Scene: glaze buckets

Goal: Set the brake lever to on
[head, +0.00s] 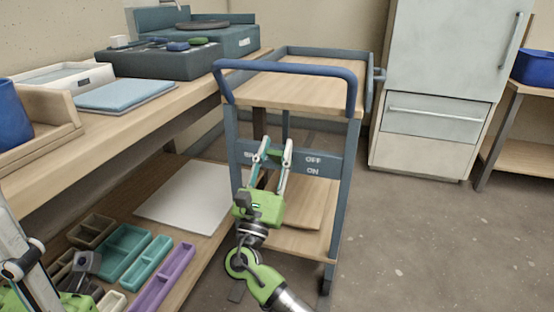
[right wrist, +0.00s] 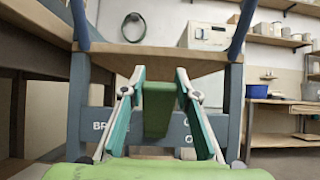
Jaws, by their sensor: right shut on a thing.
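The cart (head: 345,190) stands in the middle of the head view, with a blue-grey brake panel (head: 325,165) below its top shelf. The panel reads OFF above ON at its right; the word at its left is partly covered. My right gripper (head: 273,152) is at the panel, left of these labels. In the right wrist view its fingers (right wrist: 160,100) are shut on the green brake lever (right wrist: 157,110), one on each side. In the head view the gripper mostly hides the lever, so I cannot tell its setting. My left gripper (head: 85,265) is partly seen at lower left; its fingertips are unclear.
The cart's blue handle (head: 290,68) arches above my right gripper. A wooden workbench (head: 130,130) runs along the left, with colored trays (head: 125,250) on its lower shelf. A pale cabinet (head: 430,130) stands behind right. The floor (head: 430,250) right of the cart is clear.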

